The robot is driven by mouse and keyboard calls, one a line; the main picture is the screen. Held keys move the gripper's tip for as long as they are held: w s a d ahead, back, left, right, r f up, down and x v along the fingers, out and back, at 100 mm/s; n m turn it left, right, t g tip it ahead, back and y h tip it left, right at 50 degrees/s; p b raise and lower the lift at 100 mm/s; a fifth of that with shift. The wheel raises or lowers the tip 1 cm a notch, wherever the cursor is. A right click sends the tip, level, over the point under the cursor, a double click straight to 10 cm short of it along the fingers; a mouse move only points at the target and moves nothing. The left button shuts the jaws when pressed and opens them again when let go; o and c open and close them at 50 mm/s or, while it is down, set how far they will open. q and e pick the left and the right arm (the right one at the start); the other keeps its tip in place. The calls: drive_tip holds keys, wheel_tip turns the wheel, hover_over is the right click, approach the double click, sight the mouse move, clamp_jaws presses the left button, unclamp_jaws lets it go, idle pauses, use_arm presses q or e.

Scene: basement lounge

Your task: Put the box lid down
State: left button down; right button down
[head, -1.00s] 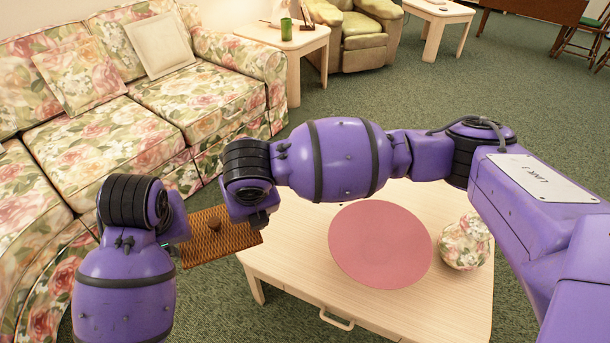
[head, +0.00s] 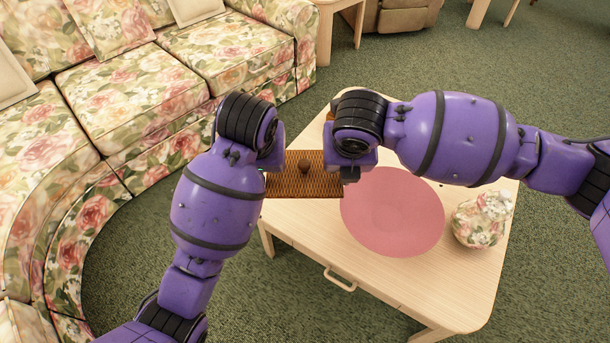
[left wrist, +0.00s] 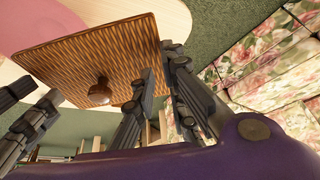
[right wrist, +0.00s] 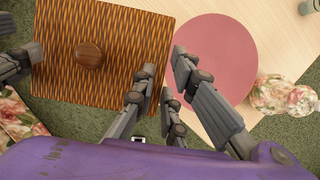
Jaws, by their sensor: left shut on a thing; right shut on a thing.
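The box lid (head: 287,186) is a flat brown woven rectangle with a round wooden knob (head: 305,166) on top. It is held up, roughly level, between my two grippers and overlaps the left part of the coffee table in the head view. My left gripper (head: 270,176) is shut on its left edge, and my right gripper (head: 347,174) is shut on its right edge. The lid also fills much of the left wrist view (left wrist: 70,62) and the right wrist view (right wrist: 110,85). The fingertips are partly hidden in the head view. No box is visible.
The pale wooden coffee table (head: 380,290) carries a flat pink round mat (head: 395,215) and a floral round vase (head: 481,218) at its right. The left front of the tabletop is bare. A floral sofa (head: 140,110) curves around at the left. Green carpet lies between.

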use_arm(q)
drive_tip(key=shift+d, duration=0.3)
use_arm(e)
drive_tip(key=shift+a, duration=0.4)
